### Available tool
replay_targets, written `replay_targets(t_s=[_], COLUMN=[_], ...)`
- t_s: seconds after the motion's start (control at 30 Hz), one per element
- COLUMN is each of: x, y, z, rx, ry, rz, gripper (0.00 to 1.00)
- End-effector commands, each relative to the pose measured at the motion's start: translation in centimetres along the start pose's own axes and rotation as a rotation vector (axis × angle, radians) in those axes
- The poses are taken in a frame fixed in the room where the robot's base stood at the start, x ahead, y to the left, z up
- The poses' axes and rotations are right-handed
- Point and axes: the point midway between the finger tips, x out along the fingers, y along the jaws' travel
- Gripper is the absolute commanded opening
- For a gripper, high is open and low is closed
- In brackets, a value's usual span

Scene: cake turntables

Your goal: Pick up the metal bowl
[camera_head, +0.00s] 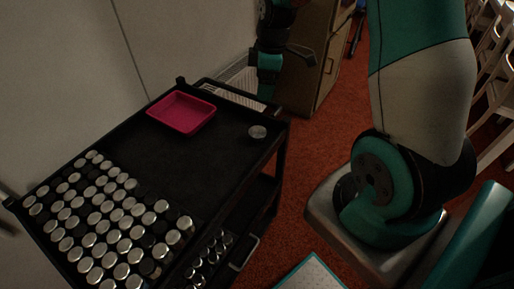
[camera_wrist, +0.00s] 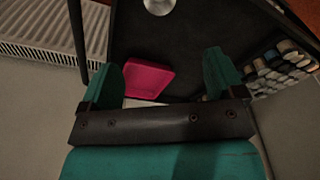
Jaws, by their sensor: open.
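The metal bowl (camera_head: 257,131) is a small, round, shiny silver thing on the top of the black cart, near its right edge. In the wrist view the bowl (camera_wrist: 159,5) is cut by the top edge of the picture, beyond my fingertips. My gripper (camera_wrist: 162,68) is open with nothing between its two teal fingers. In the head view my gripper (camera_head: 270,58) is beyond the cart's far edge, apart from the bowl.
A pink tray (camera_head: 181,112) lies on the cart (camera_head: 190,160) left of the bowl. Many silver-topped jars (camera_head: 105,215) fill the near end. The cart's middle is clear. A radiator (camera_wrist: 45,40) and a wooden cabinet (camera_head: 312,60) stand behind.

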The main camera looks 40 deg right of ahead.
Motion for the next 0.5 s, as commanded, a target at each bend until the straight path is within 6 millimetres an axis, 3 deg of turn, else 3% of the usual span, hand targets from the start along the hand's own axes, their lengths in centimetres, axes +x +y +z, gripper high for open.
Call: replay_targets(t_s=[0.1, 0.5], x=[2.2, 10.7], y=[0.8, 0.6], z=[0.9, 0.9], rx=[-0.018, -0.02], ry=[-0.01, -0.011], rz=[-0.001, -0.003], gripper=[0.88, 0.88])
